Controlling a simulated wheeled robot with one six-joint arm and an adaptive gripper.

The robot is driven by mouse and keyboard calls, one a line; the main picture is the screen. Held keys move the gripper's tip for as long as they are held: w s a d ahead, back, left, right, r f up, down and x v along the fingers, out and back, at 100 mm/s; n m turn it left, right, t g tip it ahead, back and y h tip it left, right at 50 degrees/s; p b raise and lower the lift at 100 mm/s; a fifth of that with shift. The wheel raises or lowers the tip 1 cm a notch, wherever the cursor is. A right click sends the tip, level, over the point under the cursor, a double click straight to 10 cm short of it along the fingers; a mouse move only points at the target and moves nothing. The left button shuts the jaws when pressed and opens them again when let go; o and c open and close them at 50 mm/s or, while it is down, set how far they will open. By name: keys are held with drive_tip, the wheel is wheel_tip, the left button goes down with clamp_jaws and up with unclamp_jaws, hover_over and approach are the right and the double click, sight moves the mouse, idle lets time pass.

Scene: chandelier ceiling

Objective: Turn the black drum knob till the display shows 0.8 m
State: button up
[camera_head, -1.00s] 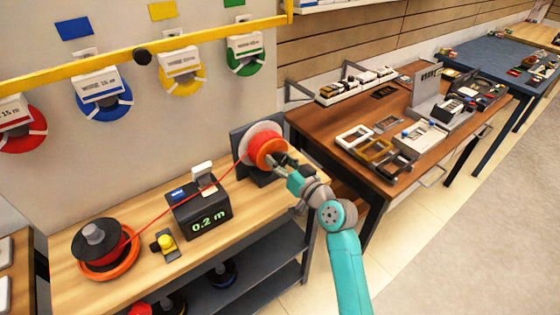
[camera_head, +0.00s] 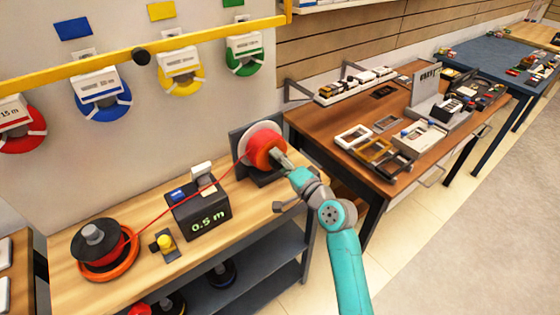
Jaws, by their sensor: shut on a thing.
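A red wire drum (camera_head: 263,150) with a pale back disc stands on a dark upright bracket at the right end of the wooden bench. My gripper (camera_head: 281,160) is at the front of the drum, shut on the drum knob, which it hides. A black measuring box (camera_head: 202,213) sits mid-bench; its green display (camera_head: 207,221) reads 0.5 m. A red wire (camera_head: 155,217) runs from an orange-red supply spool (camera_head: 104,250) with a grey top at the left, across the box, to the drum.
A small yellow-topped device (camera_head: 166,242) sits between spool and box. Coloured wire coils hang under a yellow rail (camera_head: 120,65). A brown table (camera_head: 350,175) with frames and tools stands at the right. The bench front is clear.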

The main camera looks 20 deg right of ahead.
drive_tip(key=m, duration=0.6)
drive_tip(key=shift+f+m, duration=0.15)
drive_tip(key=shift+m, duration=0.15)
idle(0.4)
drive_tip(key=o, duration=1.2)
drive_tip(key=shift+c, duration=0.2)
drive_tip(key=v, duration=1.2)
